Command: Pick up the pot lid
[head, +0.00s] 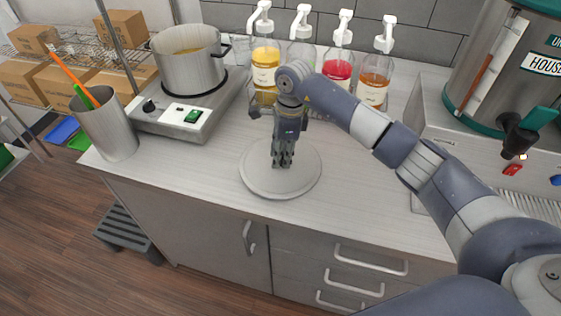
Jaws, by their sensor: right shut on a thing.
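The pot lid (258,180) is a round, flat, light grey disc near the counter's front edge, in the middle of the head view. My right gripper (283,163) points down over the lid's centre and is shut on it; the fingers hide the part that they grip. I cannot tell whether the lid lies on the counter or is just above it. The metal pot (188,70) stands uncovered on a hot plate at the upper left, with yellowish liquid inside. My left gripper is not in view.
The hot plate (170,117) has a knob and a green switch. A metal cup with colored sticks (112,130) stands at the left counter edge. Several pump bottles (338,70) line the wall behind my gripper. A large dispenser (515,75) stands right. Counter (205,165) left of the lid is clear.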

